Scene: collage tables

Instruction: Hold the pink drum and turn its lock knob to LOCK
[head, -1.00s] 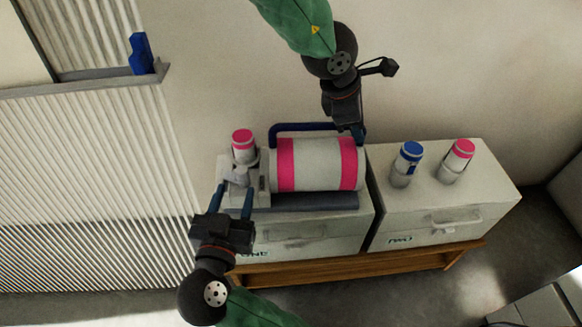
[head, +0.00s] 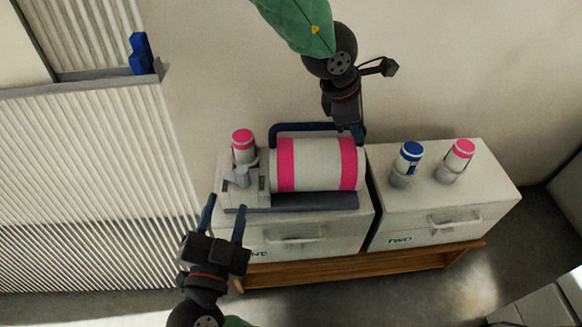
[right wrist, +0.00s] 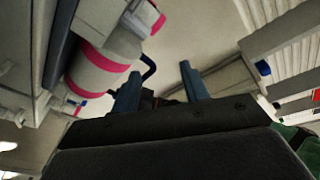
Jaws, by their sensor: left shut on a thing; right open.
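The pink drum (head: 318,165), white with pink bands, lies sideways on a dark base on the left cabinet. Its dark blue handle (head: 300,127) runs along the back. A pale lock knob (head: 241,176) sits on the grey housing at the drum's left end; its markings are too small to read. My left gripper (head: 356,133) comes from above and is shut on the right end of the handle. My right gripper (head: 225,204) is open and empty, in front of the housing and apart from the knob. The right wrist view shows the drum (right wrist: 100,70) left of the open fingers (right wrist: 160,85).
A pink-capped bottle (head: 243,146) stands behind the knob. The right cabinet (head: 470,190), marked TWO, carries a blue-capped bottle (head: 407,163) and another pink-capped bottle (head: 457,160). Both cabinets stand on a wooden bench (head: 360,264). A ribbed panel (head: 90,200) is at the left.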

